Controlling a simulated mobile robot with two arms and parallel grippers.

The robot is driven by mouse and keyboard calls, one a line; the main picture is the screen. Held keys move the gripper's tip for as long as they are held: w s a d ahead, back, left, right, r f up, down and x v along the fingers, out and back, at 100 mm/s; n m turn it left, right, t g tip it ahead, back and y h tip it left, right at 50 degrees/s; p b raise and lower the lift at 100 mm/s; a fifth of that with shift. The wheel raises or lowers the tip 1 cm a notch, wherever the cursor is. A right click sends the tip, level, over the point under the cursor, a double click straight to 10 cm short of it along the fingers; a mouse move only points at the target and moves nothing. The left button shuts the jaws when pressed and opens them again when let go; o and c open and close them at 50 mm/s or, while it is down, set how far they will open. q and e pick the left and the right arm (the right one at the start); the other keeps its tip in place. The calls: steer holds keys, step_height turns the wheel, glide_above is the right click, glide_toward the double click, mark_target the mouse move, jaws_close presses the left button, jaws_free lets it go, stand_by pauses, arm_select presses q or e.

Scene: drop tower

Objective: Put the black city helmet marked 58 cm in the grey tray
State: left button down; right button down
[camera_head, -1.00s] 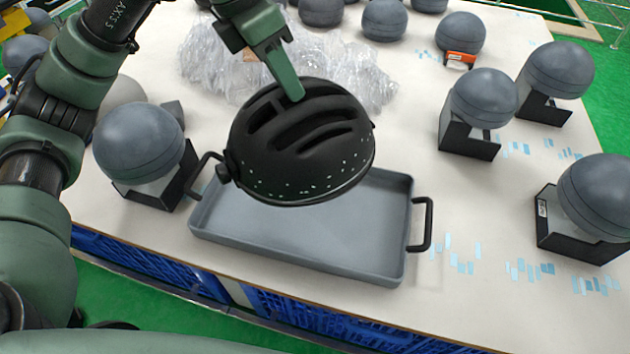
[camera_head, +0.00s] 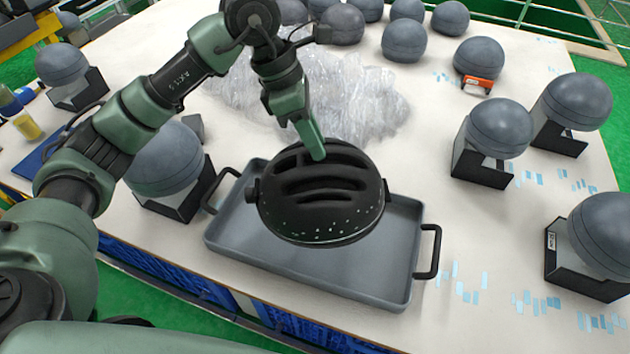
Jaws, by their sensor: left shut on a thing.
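The black helmet (camera_head: 318,205) with long vents and small pale specks is over the grey tray (camera_head: 285,272), its vented top toward my gripper. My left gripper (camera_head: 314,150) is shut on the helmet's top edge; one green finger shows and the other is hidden. I cannot tell whether the helmet touches the tray floor. The tray has a raised rim and black handles at its left and right ends. No 58 cm mark is readable on the helmet. My right gripper is not in view.
Grey headforms on black stands flank the tray, one at left (camera_head: 165,158) and several at right (camera_head: 500,128). Clear plastic wrap (camera_head: 350,100) lies behind it. More grey balls and an orange object (camera_head: 478,83) stand farther back. The tray's front part is bare.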

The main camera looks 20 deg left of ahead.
arm_select(q)
step_height(320, 180, down, 11)
steer(key=p, duration=0.1)
stand_by(0.3)
steer(key=shift+f, duration=0.1)
steer(key=shift+f, duration=0.1)
steer(key=c, duration=1.2)
jaws_free()
steer(key=shift+c, duration=0.2)
